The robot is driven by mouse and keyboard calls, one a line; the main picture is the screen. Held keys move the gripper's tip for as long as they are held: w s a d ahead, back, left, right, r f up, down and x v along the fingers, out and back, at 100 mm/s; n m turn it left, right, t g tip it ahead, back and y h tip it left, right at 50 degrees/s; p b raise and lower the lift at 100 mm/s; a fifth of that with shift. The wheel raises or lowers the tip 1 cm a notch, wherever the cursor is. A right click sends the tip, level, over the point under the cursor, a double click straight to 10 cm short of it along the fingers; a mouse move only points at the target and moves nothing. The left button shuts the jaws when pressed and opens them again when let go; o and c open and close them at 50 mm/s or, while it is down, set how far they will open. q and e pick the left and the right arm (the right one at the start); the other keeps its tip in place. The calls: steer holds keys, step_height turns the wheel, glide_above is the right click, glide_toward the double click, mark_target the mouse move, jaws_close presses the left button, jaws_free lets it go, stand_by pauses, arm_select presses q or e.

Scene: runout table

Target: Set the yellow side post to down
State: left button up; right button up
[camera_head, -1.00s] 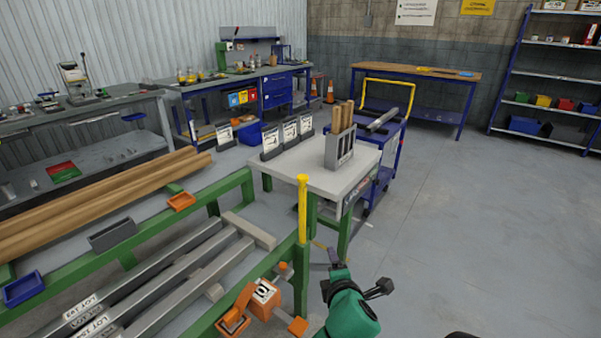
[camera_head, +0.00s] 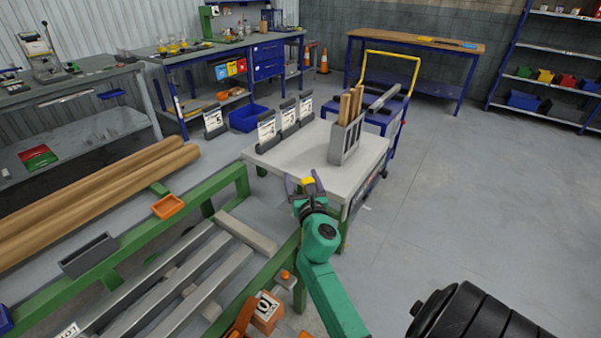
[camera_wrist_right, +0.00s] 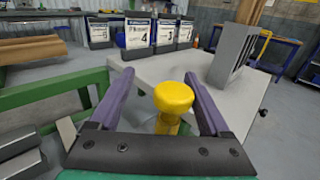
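The yellow side post (camera_head: 308,181) stands at the corner of the green frame. In the head view only a bit of its yellow top shows, and my right gripper and arm hide the rest. My right gripper (camera_head: 304,179) is at the post's top, with its purple fingers apart. In the right wrist view the post's round yellow knob (camera_wrist_right: 173,97) lies between the two open fingers of the gripper (camera_wrist_right: 158,76), with a gap visible on each side. My left gripper is not in view.
The green rack (camera_head: 185,235) holds grey bars left of the post. An orange clamp-like fixture (camera_head: 266,310) sits below. A grey-topped table (camera_head: 290,165) with label stands and a slotted metal holder (camera_head: 346,140) is just behind. Open floor lies to the right.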

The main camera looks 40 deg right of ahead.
steer(key=shift+d+r, duration=0.35)
steer(key=shift+d, duration=0.2)
steer(key=shift+w+f, duration=0.15)
steer(key=c, duration=0.3)
steer(key=shift+d+f+b, duration=0.1)
steer(key=shift+d+b, duration=0.1)
steer(key=shift+b, duration=0.1)
jaws_close()
steer(key=shift+f, duration=0.15)
